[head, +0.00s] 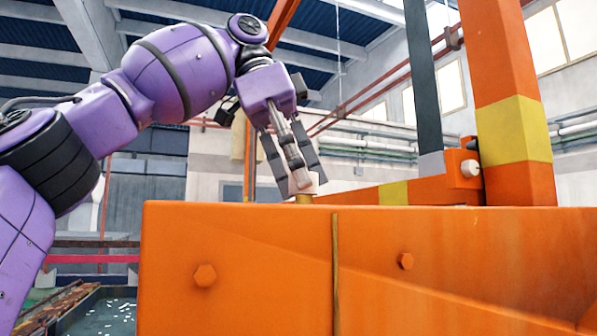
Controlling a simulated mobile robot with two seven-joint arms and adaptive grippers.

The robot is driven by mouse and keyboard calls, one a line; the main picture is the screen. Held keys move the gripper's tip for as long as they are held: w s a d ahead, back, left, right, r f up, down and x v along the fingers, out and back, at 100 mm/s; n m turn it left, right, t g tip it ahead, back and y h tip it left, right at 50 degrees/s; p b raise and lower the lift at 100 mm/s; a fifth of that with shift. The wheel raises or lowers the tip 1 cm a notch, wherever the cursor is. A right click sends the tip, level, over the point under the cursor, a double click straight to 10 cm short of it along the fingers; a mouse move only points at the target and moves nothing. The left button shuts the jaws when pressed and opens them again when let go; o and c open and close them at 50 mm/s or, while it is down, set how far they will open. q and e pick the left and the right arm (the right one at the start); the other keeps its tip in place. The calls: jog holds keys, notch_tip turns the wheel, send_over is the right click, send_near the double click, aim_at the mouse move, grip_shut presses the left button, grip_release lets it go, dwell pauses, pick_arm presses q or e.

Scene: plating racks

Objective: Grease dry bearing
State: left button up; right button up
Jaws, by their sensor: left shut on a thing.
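My left gripper (298,172) reaches in from the upper left and points down over the top edge of a large orange housing (240,265). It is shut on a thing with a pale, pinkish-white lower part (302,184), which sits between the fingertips. Just below that is a small brass-coloured piece (304,199) at the housing's top edge. I cannot tell whether the two touch or are one thing. What lies behind the edge is hidden. I cannot make out which part is the dry bearing. My right gripper is not in view.
An orange post with a yellow band (514,130) rises at the right. Beside it is an orange block with a white round knob (470,168). A dark strap or bar (424,80) stands left of the post. A dark tank (100,312) is at the lower left.

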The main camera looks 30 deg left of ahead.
pick_arm(q)
jog(key=shift+m+g, duration=0.6)
jog(key=shift+m, duration=1.3)
jog(key=shift+w+f, duration=0.1)
jog(key=shift+f, duration=0.05)
jog(key=o, duration=0.7)
jog(key=shift+g, duration=0.3)
jog(key=o, duration=0.4)
jog(key=shift+c, duration=0.2)
jog(key=shift+s, duration=0.2)
jog(key=shift+w, duration=0.1)
jog(key=shift+n+t, duration=0.4)
jog(key=shift+n, duration=0.1)
